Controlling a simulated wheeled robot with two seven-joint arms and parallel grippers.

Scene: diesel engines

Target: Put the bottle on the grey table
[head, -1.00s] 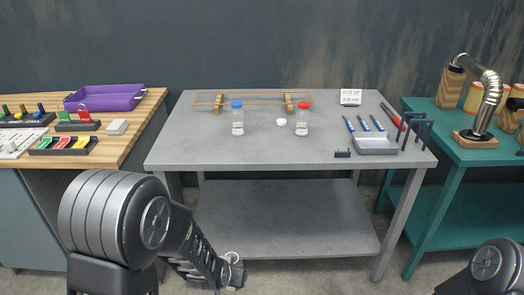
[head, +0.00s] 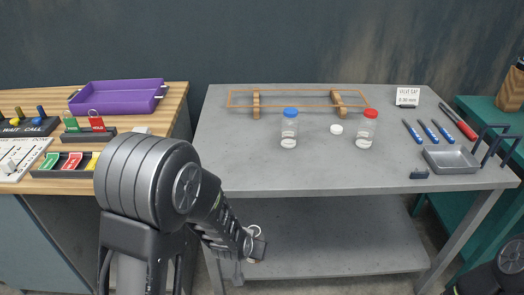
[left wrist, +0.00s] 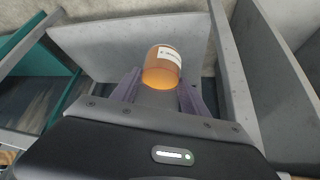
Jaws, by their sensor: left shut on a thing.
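An amber bottle (left wrist: 162,68) with a white label sits between the two fingers of my left gripper (left wrist: 160,92) in the left wrist view; the gripper is shut on it. In the head view my left gripper (head: 250,255) hangs in front of the grey table (head: 250,172), below its top's front edge, and largely hides the bottle. The grey table has a broad top and a lower shelf (head: 340,245). Part of my right arm shows at the lower right, but its gripper is out of view.
On the grey table stand a blue-capped jar (head: 289,130), a red-capped jar (head: 366,130), a white cap (head: 336,129), a wooden rack (head: 296,98), tools and a metal tray (head: 450,160). The top's front left is clear. A wooden bench (head: 175,100) stands left, a green one right.

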